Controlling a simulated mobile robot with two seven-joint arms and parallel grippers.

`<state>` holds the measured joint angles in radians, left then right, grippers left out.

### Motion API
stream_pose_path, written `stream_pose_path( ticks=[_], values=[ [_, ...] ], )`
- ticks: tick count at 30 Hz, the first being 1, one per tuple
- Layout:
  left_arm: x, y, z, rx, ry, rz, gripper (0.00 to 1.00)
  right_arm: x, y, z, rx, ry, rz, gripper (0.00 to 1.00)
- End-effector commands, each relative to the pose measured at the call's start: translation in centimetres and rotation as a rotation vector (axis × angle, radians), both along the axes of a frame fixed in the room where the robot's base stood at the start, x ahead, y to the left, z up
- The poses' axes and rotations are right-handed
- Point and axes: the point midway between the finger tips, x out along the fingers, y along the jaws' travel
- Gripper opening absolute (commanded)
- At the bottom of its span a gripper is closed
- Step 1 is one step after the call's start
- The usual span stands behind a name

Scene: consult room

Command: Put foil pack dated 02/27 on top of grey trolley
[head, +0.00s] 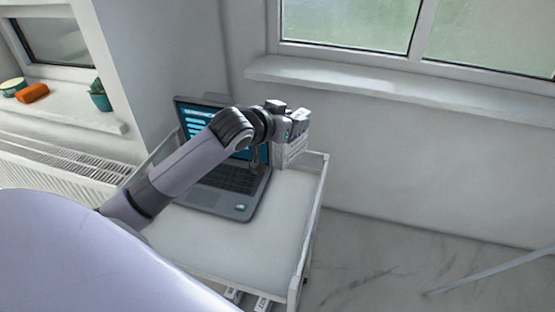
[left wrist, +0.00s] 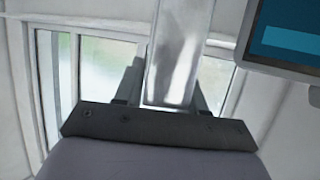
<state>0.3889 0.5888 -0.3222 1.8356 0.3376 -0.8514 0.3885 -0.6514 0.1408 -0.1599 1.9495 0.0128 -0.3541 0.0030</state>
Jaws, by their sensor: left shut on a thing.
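My left gripper (head: 287,122) is shut on a silvery foil pack, which the left wrist view shows between its two fingers (left wrist: 180,50). No date can be read on the pack. In the head view the gripper hangs over the back right part of the trolley, and the pack is too small there to tell clearly. The light grey trolley (head: 282,225) stands below my left arm, with a bare stretch of top at its front and right. My right gripper is not in view.
An open laptop (head: 240,208) stands on the trolley's back left, partly behind my arm. A small white drawer unit (head: 292,155) stands at its back right corner, just below the gripper. A window sill (head: 400,98) runs along the wall behind. Marble-like floor lies to the right.

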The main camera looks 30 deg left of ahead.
Motion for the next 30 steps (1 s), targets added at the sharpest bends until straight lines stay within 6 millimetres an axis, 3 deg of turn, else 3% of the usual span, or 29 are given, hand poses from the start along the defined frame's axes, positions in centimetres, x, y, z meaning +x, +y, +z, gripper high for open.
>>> stream_pose_path(
  ticks=[3, 9, 16, 22, 30],
  values=[
    [0.0, 0.0, -3.6, -0.002, 0.005, 0.0, 0.0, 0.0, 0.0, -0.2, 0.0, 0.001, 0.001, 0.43],
    [0.0, 0.0, -7.9, -0.001, 0.001, 0.0, 0.0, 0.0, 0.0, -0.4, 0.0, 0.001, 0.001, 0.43],
    [0.0, -0.1, -10.0, -0.001, -0.001, -0.001, 0.0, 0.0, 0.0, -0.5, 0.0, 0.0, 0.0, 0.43],
    [0.0, 0.0, -13.0, 0.001, 0.001, 0.001, 0.0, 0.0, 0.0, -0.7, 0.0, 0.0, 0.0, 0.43],
    [0.0, 0.0, -13.7, -0.001, -0.002, -0.001, 0.0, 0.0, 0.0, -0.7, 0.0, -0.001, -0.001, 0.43]
  ],
)
